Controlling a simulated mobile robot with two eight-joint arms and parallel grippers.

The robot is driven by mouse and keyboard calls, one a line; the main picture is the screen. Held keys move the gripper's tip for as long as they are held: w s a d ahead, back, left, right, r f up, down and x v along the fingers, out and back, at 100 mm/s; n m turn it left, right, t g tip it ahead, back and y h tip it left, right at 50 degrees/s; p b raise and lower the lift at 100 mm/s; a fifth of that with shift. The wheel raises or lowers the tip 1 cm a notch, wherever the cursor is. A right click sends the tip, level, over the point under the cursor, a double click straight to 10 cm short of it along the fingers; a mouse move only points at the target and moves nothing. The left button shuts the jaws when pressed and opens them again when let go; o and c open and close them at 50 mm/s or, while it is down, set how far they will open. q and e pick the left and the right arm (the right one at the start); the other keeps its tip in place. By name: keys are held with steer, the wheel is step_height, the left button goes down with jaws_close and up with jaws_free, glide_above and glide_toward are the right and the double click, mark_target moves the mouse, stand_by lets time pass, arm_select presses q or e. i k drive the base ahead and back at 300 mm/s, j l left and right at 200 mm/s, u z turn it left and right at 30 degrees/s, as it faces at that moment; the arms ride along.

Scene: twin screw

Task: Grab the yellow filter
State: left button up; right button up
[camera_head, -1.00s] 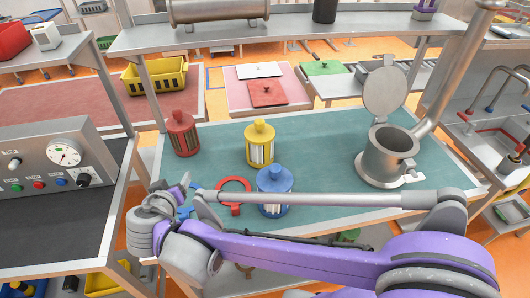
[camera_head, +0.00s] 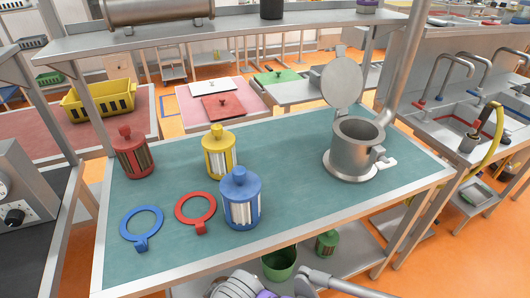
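The yellow filter (camera_head: 219,158) stands upright on the teal tabletop (camera_head: 290,160), a canister with a yellow knobbed lid, yellow base and pale ribbed middle. The blue filter (camera_head: 240,203) stands in front of it and slightly right, close to it in the picture. The red filter (camera_head: 132,157) stands to its left. No gripper touches any of these filters. Part of my arm, a grey ribbed joint (camera_head: 236,286) and a grey rod, shows at the bottom edge, in front of the table. No gripper fingers can be seen.
A blue ring (camera_head: 141,222) and a red ring (camera_head: 195,209) with tabs lie left of the blue filter. A metal housing (camera_head: 352,152) with its lid raised stands at the right. A metal shelf (camera_head: 215,36) spans the back. Bare tabletop lies between the filters and the housing.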

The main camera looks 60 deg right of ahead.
mark_target(219, 145)
steer(key=l+z, duration=0.15)
steer(key=z, duration=0.2)
steer(key=l+z, duration=0.2)
steer(key=z, duration=0.2)
steer(key=l+z, duration=0.15)
steer(key=z, duration=0.2)
steer(key=i+l, duration=0.15)
steer(key=l, duration=0.2)
